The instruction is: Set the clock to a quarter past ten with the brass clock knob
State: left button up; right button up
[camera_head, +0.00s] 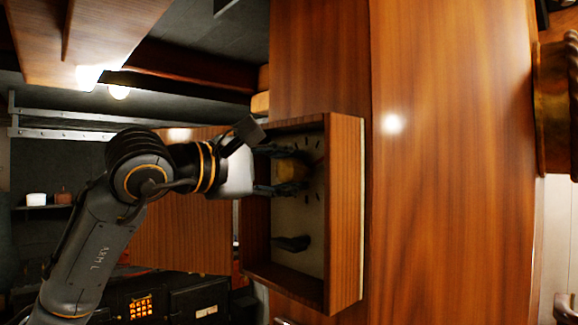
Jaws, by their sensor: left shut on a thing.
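The clock (345,215) is a wooden box case fixed to the panelling, with a pale dial (312,225) set back inside it and dark hour marks near its edge. My left gripper (288,172) reaches into the case from the left and is shut on the brass clock knob (292,168), which shows as a yellowish patch between the dark fingers. A dark elongated piece (291,243) stands out from the dial below the gripper; I cannot tell if it is a hand. The fingers hide part of the dial, and I cannot read the time. My right gripper is out of view.
A broad wooden panel (450,200) fills the right of the clock. A brass, rope-edged object (556,105) is at the right edge. A shelf with a white cup (36,199) is at the far left. A lit orange grille (141,307) is at the lower left.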

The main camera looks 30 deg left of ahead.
pick_arm(q)
jog(key=m+p, duration=0.1)
jog(key=m, duration=0.3)
jog(key=shift+f+m, duration=0.1)
jog(key=shift+m, duration=0.2)
dwell(0.3)
jog(key=o, duration=1.2)
jog(key=shift+y, duration=0.4)
jog(key=v, duration=1.2)
